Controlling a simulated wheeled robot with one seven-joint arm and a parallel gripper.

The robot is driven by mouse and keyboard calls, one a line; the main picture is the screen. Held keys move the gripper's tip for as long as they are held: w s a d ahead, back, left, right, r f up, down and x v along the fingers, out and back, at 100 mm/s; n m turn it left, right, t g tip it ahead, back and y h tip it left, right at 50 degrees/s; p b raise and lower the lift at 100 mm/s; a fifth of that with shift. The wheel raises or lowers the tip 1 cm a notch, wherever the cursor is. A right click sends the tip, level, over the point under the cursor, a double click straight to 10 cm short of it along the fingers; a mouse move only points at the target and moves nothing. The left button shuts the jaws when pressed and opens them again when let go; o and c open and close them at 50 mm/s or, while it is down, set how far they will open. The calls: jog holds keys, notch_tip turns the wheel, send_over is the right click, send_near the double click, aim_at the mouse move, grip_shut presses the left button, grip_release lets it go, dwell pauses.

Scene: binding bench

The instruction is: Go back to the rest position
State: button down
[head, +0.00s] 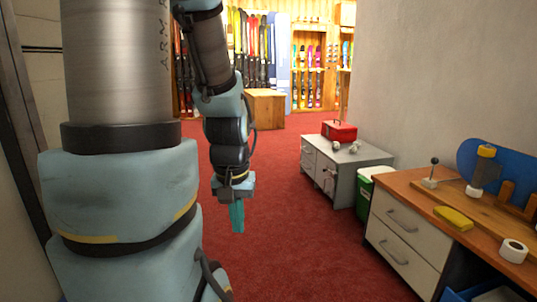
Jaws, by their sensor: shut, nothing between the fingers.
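My gripper (237,217) hangs at the end of my arm, left of the picture's middle, with its teal fingers pointing down. The fingers are together and nothing is held between them. It is in the air over the red carpet, apart from the furniture. My arm's large blue-grey links fill the left side of the head view and hide part of the room behind them.
A green bin (362,192) and a grey cabinet (378,156) with a red toolbox (339,131) stand behind. Red carpet (285,220) is clear between.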

notch_tip(320, 180, up, 34)
jog(key=p, duration=3.2)
jog(key=shift+r+p, duration=0.15)
jog(key=shift+p, duration=0.25)
